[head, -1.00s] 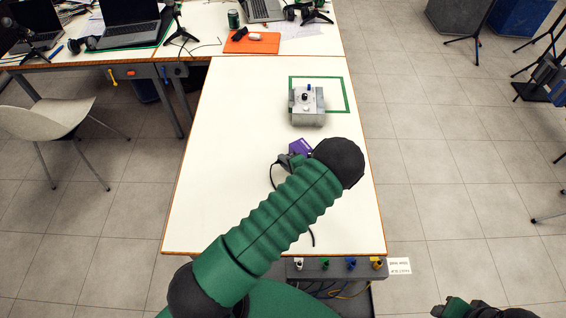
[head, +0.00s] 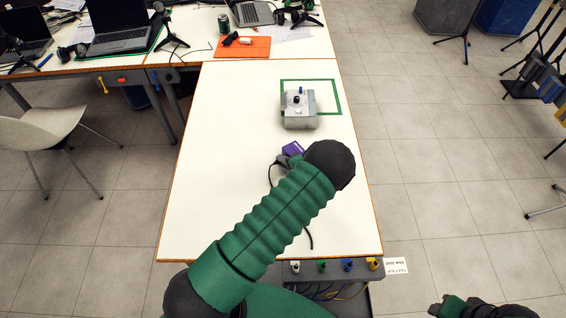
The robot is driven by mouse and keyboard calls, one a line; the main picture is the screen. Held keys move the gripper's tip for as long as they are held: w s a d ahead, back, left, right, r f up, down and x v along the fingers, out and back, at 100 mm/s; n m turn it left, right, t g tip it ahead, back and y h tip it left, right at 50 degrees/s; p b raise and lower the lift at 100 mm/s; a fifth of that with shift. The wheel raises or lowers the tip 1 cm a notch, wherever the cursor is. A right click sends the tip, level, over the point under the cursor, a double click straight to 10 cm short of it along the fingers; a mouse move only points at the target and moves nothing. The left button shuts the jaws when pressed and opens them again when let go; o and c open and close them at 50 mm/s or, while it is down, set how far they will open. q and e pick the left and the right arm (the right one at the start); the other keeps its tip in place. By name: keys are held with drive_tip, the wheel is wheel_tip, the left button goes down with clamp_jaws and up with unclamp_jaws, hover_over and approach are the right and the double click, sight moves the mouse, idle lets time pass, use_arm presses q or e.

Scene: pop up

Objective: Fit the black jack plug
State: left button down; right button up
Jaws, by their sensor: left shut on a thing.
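A grey box (head: 299,118) stands near the far right of the white table, with a black part (head: 297,100) and a blue part (head: 302,90) on top. My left gripper (head: 292,149) shows only in part, as a purple and dark shape beyond my green arm. It is on the near side of the box and apart from it. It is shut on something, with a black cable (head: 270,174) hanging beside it. The black jack plug itself cannot be made out; my arm hides much there. My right gripper (head: 436,308) is at the bottom right edge, small and dark.
White, green, blue and yellow plugs (head: 348,266) sit in a rack below the near edge. The table's left half is clear. Laptops and an orange mat (head: 243,47) lie on the far tables.

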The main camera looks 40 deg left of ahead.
use_arm(q)
drive_tip(key=c, duration=1.3)
unclamp_jaws()
drive_tip(key=v, duration=1.7)
drive_tip(key=shift+w+f+p, duration=0.1)
drive_tip(key=shift+p, duration=0.3)
